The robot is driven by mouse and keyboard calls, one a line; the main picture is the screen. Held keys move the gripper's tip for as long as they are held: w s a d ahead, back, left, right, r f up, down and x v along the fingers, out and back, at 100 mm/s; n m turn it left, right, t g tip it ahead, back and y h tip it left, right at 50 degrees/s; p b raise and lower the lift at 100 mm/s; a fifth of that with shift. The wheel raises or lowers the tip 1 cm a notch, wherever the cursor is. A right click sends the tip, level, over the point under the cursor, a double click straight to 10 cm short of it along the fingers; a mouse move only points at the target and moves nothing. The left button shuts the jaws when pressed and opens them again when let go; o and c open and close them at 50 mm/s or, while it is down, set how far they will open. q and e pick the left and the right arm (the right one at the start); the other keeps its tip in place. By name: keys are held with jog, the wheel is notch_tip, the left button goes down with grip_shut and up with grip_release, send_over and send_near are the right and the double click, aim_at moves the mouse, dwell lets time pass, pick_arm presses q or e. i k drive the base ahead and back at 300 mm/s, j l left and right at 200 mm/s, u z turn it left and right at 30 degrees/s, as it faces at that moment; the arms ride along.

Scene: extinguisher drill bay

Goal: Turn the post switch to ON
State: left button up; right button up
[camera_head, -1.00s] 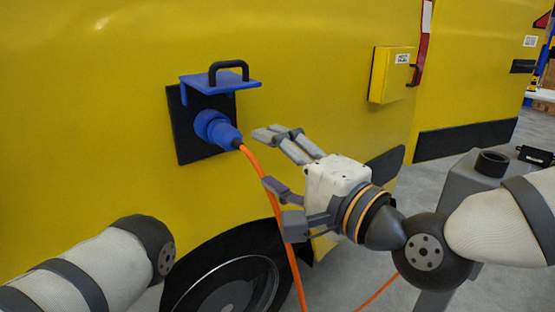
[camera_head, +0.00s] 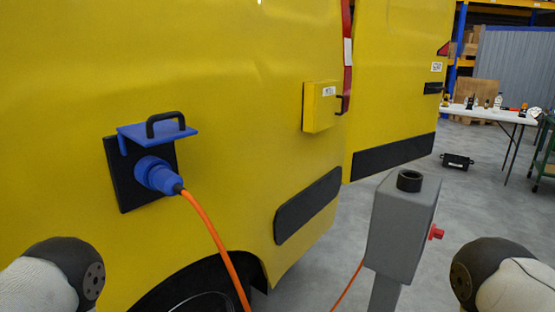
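The grey post (camera_head: 395,235) stands on the floor right of centre, on a grey leg. A black ring-shaped part (camera_head: 409,180) sits on its sloping top. A small red knob (camera_head: 436,232) sticks out from its right side; the face bearing it is turned mostly away, so its setting and any ON mark cannot be read. An orange cable (camera_head: 348,285) runs along the floor to behind the post. Neither gripper shows; only rounded links of my two arms show at the lower left and lower right corners.
A blue plug (camera_head: 158,176) with an orange cable (camera_head: 218,240) is in the socket on the yellow vehicle (camera_head: 230,110), under a raised blue flap (camera_head: 155,134). A yellow box (camera_head: 321,106) is on its side. Grey floor is free right of the post; a white table (camera_head: 490,114) stands farther back.

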aim_at(438, 234)
jog(key=l+z, duration=0.4)
jog(key=k+l+z, duration=0.1)
jog(key=z, duration=0.25)
jog(key=i+l, duration=0.1)
